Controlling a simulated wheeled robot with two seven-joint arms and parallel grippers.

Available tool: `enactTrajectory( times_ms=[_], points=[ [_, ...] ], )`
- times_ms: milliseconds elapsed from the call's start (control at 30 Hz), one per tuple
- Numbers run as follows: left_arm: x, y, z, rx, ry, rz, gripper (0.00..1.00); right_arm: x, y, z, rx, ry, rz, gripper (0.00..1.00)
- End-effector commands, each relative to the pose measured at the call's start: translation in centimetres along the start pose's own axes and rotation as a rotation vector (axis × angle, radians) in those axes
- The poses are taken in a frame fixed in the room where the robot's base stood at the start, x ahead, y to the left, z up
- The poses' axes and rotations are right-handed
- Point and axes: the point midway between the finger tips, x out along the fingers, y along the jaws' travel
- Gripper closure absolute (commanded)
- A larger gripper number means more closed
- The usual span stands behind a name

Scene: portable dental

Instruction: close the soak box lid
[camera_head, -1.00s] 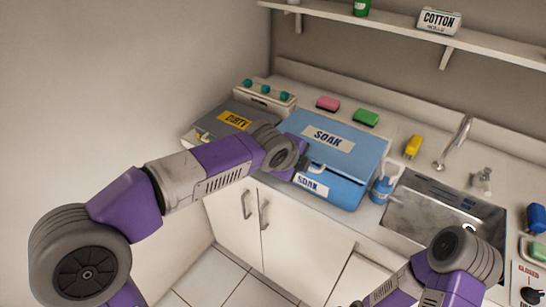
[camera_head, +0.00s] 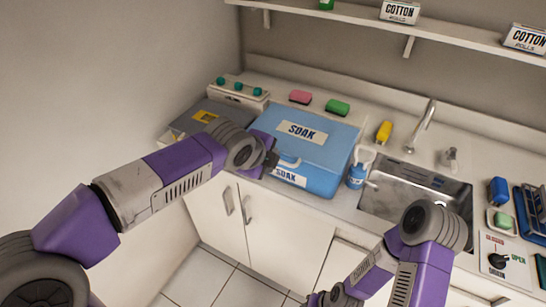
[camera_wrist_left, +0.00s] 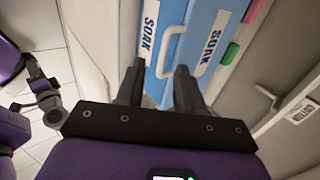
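The soak box (camera_head: 322,182) is a blue box on the counter with SOAK labels on its lid and front. Its lid (camera_head: 335,150) lies down over the box in the head view; whether it is fully seated I cannot tell. In the left wrist view the lid (camera_wrist_left: 204,18) and a white handle (camera_wrist_left: 168,48) show just beyond my fingertips. My left gripper (camera_wrist_left: 160,72) has its two fingers apart with nothing between them, in front of the box's front left side. In the head view, its fingers are partly hidden by the wrist. My right arm is at lower right, with its gripper out of view.
A grey box with a yellow label (camera_head: 206,116) stands left of the soak box. A blue bottle (camera_head: 356,175) and the sink (camera_head: 405,195) are to the right. Pink (camera_head: 300,97) and green (camera_head: 338,107) sponges lie behind. Floor space is free in front of the cabinets.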

Motion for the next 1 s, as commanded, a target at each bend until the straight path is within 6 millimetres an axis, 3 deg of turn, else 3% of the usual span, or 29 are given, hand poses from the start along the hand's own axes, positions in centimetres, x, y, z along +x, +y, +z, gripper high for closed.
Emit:
enactTrajectory(
  times_ms=[100,233,767,867,1000],
  points=[
    [-1.9,-0.1,0.0,-0.001,-0.001,0.0,0.63,-0.7,-0.3,0.0,0.0,0.0,0.0,0.61],
    [-2.8,0.0,0.0,0.001,0.0,0.001,0.63,-0.9,-0.3,0.0,0.0,0.0,0.0,0.61],
    [-2.7,0.2,0.0,-0.005,0.002,0.004,0.63,-0.9,-0.3,0.0,0.0,0.0,0.0,0.61],
    [-0.9,1.1,0.0,-0.063,0.02,0.031,0.63,-1.0,-0.4,0.0,0.0,0.0,0.0,0.61],
    [5.3,5.4,0.0,-0.317,0.077,0.132,0.63,-1.3,-0.5,0.1,0.0,0.0,0.0,0.61]
  ],
)
